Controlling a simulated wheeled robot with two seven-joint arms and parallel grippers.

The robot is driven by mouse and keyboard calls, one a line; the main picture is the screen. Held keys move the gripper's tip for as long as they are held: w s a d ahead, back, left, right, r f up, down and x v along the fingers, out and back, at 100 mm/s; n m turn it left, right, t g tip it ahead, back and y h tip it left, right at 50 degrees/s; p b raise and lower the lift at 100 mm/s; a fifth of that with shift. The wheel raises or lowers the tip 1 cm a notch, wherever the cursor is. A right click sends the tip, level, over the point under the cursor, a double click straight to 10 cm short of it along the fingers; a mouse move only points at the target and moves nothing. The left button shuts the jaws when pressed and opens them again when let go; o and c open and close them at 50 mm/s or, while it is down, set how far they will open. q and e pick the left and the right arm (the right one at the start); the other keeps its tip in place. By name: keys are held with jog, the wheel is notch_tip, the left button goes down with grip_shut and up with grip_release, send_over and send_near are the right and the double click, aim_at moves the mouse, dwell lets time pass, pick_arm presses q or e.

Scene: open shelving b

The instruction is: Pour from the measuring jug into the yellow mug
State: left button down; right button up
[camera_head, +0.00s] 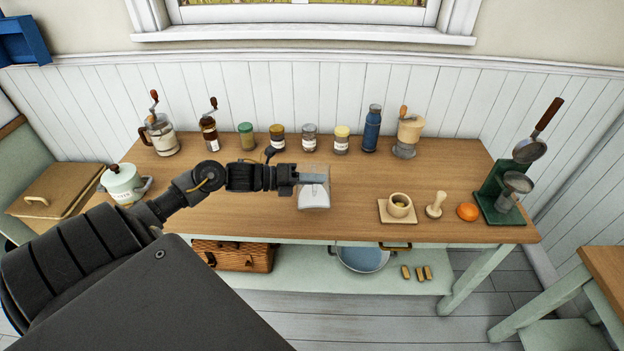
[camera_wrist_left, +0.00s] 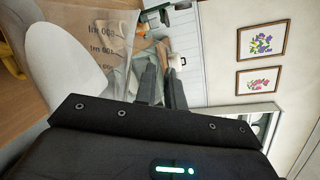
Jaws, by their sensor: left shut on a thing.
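The clear measuring jug (camera_head: 314,196) is near the middle of the table in the head view, with white in its lower part. My left gripper (camera_head: 308,178) is shut on it from the left. In the left wrist view the jug's clear wall with printed marks (camera_wrist_left: 105,45) and a white shape fill the upper left. I cannot tell how far it is tilted or if it touches the table. A yellow thing (camera_wrist_left: 12,32) shows partly at the left edge there, perhaps the yellow mug. I cannot pick out a yellow mug in the head view. My right gripper is not seen.
A cream cup (camera_head: 399,205) stands on a small board, beside a wooden tamper (camera_head: 435,206), an orange (camera_head: 467,212) and a green stand (camera_head: 500,195). Several jars, grinders and a blue flask (camera_head: 372,130) line the back. A pale green pot (camera_head: 122,182) stands left.

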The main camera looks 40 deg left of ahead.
pick_arm(q)
jog(key=shift+w+a+r+n+p, duration=0.35)
jog(key=shift+w+r+n+p, duration=0.1)
jog(key=shift+p, duration=0.35)
dwell(2.6)
